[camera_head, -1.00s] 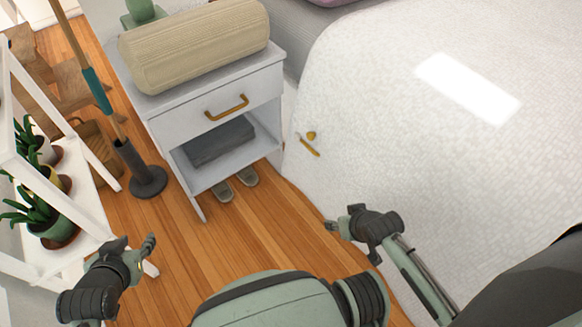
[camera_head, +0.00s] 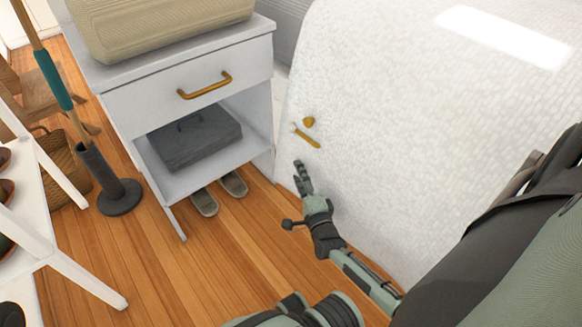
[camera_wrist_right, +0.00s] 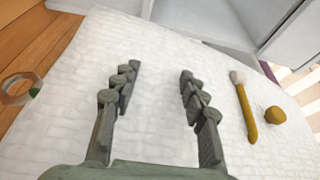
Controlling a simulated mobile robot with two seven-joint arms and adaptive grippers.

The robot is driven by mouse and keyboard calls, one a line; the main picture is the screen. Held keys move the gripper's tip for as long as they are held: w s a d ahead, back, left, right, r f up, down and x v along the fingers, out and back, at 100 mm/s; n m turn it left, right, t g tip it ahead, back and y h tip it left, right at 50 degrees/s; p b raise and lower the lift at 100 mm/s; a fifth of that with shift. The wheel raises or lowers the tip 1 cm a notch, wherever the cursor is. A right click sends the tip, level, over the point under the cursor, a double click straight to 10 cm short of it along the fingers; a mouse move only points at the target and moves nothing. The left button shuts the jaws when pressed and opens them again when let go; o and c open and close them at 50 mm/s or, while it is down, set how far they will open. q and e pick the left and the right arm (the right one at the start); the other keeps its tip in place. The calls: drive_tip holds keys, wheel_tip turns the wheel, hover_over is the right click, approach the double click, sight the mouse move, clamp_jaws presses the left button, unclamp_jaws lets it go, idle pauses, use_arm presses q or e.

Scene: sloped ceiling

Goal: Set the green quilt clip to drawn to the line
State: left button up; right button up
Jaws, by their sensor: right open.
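No green clip shows clearly on the white quilt (camera_head: 400,130). A mustard-yellow bar with a pale tip (camera_head: 304,135) lies against the quilt's hanging side, with a small mustard knob (camera_head: 308,121) beside it. In the right wrist view the bar (camera_wrist_right: 246,108) and the knob (camera_wrist_right: 275,115) are right of the fingers. My right gripper (camera_head: 297,198) is open and empty, just below the bar and apart from it. Its spread fingers (camera_wrist_right: 158,72) face the quilt in the right wrist view. I see no marked line. My left gripper is out of view.
A white nightstand (camera_head: 190,75) with a gold handle stands left of the bed, a grey box (camera_head: 195,143) on its shelf. Slippers (camera_head: 205,202) lie beneath it. A dark stand (camera_head: 115,190) holds a pole. Wood floor (camera_head: 160,270) in front is clear.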

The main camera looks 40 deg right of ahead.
sight(297, 159)
drive_tip(key=b+x, duration=0.1)
drive_tip(key=x, duration=0.4)
clamp_jaws()
idle(0.3)
